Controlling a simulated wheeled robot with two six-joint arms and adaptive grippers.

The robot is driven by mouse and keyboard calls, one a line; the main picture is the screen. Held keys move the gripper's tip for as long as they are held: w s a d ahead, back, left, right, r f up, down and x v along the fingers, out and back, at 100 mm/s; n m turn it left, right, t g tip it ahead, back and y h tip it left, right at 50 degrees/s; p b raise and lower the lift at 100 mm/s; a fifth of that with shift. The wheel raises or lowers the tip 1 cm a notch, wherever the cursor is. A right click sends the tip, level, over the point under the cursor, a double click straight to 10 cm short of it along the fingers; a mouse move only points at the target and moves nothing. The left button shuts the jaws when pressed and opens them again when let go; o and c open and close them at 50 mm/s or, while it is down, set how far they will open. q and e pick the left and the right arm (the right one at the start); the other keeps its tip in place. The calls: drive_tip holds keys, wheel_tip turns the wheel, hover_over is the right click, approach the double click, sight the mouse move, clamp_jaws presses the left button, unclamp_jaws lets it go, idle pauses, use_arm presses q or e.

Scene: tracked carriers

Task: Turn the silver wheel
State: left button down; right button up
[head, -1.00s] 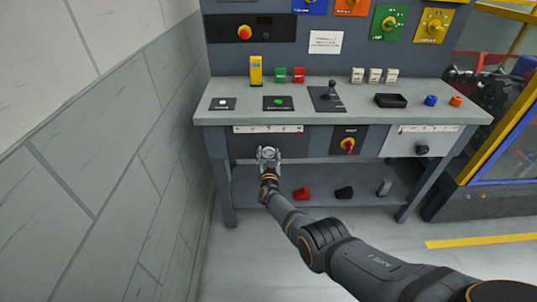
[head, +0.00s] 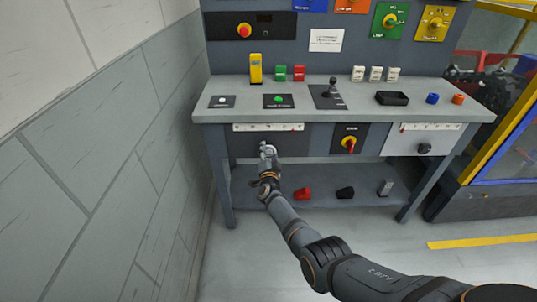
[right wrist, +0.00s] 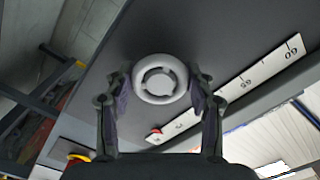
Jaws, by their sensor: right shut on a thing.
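The silver wheel (right wrist: 159,78) is a pale ring with a round hub on the dark front panel of the workbench. In the right wrist view it lies between the two fingers of my right gripper (right wrist: 160,88), which is shut on it at its sides. In the head view the right gripper (head: 267,152) is at the panel below the left end of the bench top and largely hides the wheel. A white scale strip (head: 268,127) with a red pointer (right wrist: 155,132) runs along the panel beside the wheel. My left gripper is not in view.
On the bench top (head: 225,86) stand buttons, a lever (head: 332,88) and a black tray (head: 392,98). A red-yellow knob (head: 349,144) and a black knob (head: 424,148) are right of the wheel. A lower shelf holds small items. A wall is at left.

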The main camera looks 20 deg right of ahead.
drive_tip(key=m+b, duration=0.1)
drive_tip(key=m, duration=0.2)
drive_tip(key=shift+f, duration=0.2)
drive_tip(key=shift+m, duration=0.4)
drive_tip(key=shift+m+b, duration=0.45)
drive_tip(key=shift+m, duration=0.45)
drive_tip(key=m+b, duration=0.1)
drive_tip(key=m, duration=0.3)
drive_tip(key=shift+m+b, duration=0.3)
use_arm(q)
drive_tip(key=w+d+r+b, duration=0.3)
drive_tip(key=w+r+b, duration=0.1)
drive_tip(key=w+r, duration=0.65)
use_arm(e)
drive_tip(key=m, duration=0.9)
drive_tip(key=m+b, duration=0.2)
drive_tip(key=m, duration=0.5)
drive_tip(key=shift+r+m+b, duration=0.1)
drive_tip(key=shift+m+b, duration=0.35)
drive_tip(key=shift+m, duration=0.45)
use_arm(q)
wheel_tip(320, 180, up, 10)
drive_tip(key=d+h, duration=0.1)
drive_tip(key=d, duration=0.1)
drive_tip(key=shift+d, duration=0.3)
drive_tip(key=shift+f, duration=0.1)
